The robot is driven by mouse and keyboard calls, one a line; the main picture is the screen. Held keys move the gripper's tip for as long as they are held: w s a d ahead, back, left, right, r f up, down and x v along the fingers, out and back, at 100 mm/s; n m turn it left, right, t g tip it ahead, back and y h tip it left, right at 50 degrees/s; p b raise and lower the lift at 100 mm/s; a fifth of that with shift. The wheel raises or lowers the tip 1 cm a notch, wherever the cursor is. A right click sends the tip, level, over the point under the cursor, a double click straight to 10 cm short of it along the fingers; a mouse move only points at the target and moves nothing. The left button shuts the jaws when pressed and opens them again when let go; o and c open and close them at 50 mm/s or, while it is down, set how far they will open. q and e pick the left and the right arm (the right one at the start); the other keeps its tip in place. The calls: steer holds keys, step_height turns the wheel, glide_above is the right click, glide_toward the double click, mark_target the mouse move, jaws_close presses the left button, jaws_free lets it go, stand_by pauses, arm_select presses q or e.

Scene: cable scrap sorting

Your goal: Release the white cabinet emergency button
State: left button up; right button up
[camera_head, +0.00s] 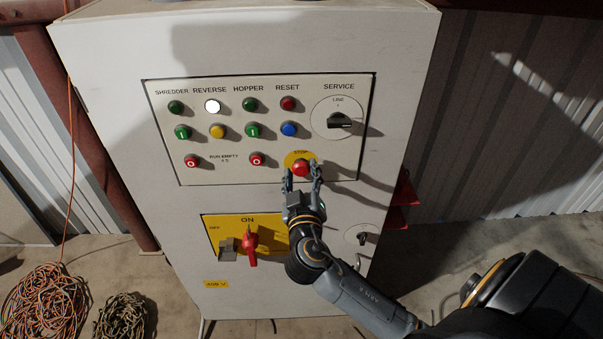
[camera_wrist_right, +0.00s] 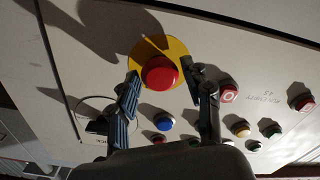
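The white cabinet (camera_head: 110,130) stands in front of me with a button panel on its face. Its emergency button (camera_head: 300,169) is a red mushroom head on a yellow disc marked STOP, at the panel's lower right. In the right wrist view the red button (camera_wrist_right: 160,73) shows large on the yellow disc (camera_wrist_right: 139,51). My right gripper (camera_head: 302,176) is open, its fingers on either side of the button in the head view. In the right wrist view its fingertips (camera_wrist_right: 163,78) stand apart, with the button between them; I cannot tell whether they touch it. My left gripper is not in view.
Other buttons and a service switch (camera_head: 339,120) surround the STOP button. Below is a yellow plate with a red rotary handle (camera_head: 250,244). Cable heaps (camera_head: 45,303) lie on the floor at left. Red parts (camera_head: 402,205) stick out at the cabinet's right side.

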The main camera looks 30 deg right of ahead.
jaws_close()
steer(key=shift+s+a+f+b, duration=0.3)
steer(key=shift+s+b, duration=0.1)
steer(key=shift+b, duration=0.2)
steer(key=shift+s+a+r, duration=0.1)
steer(key=shift+s+r, duration=0.05)
steer(key=shift+s, duration=0.1)
steer(key=shift+r, duration=0.1)
steer(key=shift+o, duration=0.5)
jaws_free()
steer(key=o, duration=0.4)
steer(key=shift+s, duration=0.1)
steer(key=v, duration=1.2)
